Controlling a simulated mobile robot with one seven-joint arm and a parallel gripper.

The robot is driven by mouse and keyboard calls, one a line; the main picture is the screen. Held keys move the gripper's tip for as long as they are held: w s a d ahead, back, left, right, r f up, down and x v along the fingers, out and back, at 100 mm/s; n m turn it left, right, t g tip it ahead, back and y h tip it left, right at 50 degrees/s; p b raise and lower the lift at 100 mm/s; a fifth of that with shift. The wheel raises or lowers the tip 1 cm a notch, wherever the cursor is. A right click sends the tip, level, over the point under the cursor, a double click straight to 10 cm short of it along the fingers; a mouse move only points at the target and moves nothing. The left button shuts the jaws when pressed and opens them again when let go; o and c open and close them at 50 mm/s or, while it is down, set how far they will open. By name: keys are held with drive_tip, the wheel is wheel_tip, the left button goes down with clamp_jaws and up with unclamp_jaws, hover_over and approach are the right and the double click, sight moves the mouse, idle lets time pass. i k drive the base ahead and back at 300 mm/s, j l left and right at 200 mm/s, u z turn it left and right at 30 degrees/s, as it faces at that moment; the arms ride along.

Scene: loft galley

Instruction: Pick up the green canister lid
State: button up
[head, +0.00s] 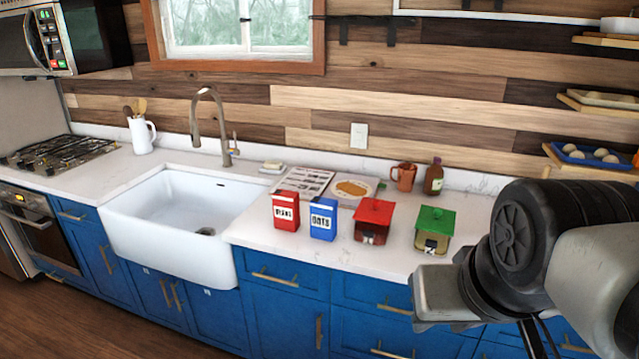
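The green canister lid (436,220) is a flat square lid with a small knob. It sits on top of a small canister (431,243) with yellowish contents, on the white counter near its front edge. My gripper (437,293) shows as a grey block at the lower right, in front of the counter edge, and appears lower in the picture than the green lid and apart from it. Its fingers cannot be made out, so I cannot tell whether it is open or shut.
Left of the green-lidded canister stand a red-lidded canister (373,220), a blue box (323,219) and a red box (286,211). Behind are a plate (352,189), a copper mug (404,176) and a brown bottle (433,178). A white sink (178,220) lies left.

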sight(437, 221)
drive_tip(key=i+l+z, duration=0.2)
drive_tip(key=i, duration=0.15)
drive_tip(key=i+l+z, duration=0.15)
drive_tip(key=i, duration=0.25)
drive_tip(key=i+l+z, duration=0.2)
drive_tip(key=i, duration=0.2)
